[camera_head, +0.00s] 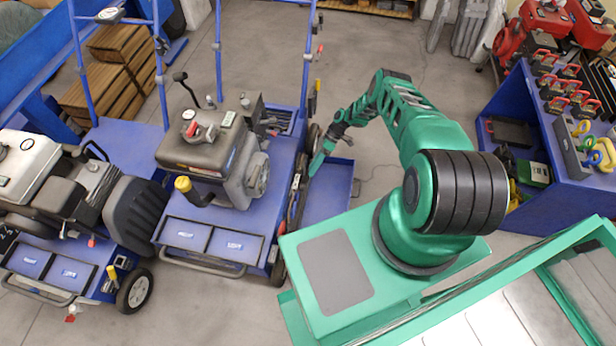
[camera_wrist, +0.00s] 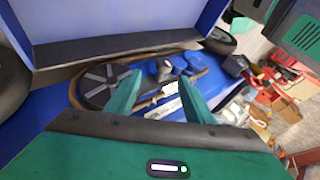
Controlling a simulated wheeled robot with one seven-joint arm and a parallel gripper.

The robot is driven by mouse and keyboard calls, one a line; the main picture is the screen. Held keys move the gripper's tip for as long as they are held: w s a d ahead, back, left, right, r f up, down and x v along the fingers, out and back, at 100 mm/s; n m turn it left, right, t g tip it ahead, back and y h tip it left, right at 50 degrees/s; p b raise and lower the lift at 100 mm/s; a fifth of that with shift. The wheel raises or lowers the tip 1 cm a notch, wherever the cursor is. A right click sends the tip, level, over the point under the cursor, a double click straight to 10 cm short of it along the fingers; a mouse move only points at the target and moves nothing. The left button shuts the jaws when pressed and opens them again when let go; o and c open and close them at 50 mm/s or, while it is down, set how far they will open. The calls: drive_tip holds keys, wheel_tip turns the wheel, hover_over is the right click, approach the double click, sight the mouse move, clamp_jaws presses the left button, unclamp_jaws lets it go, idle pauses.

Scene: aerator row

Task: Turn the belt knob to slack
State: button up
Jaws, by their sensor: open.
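In the wrist view the two green fingers of my gripper (camera_wrist: 160,82) are apart, with nothing held between them. Beyond them a brown belt (camera_wrist: 72,92) runs around a dark spoked pulley (camera_wrist: 101,84) on a blue machine. Past the fingertips are a small grey-black part (camera_wrist: 163,71) and a blue knob-like part (camera_wrist: 187,65); I cannot tell which is the belt knob or how it is set. In the head view my gripper (camera_head: 318,163) is at the right side of the middle aerator (camera_head: 232,215), near its belt side (camera_head: 297,192). The knob is not clear there.
A blue panel (camera_wrist: 110,20) with a dark lower edge stands close above the fingers in the wrist view. Another aerator (camera_head: 60,205) is at left. A blue bench (camera_head: 545,190) with tools is at right. Grey floor (camera_head: 400,50) is clear behind my arm.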

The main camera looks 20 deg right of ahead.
drive_tip(key=shift+v, duration=1.15)
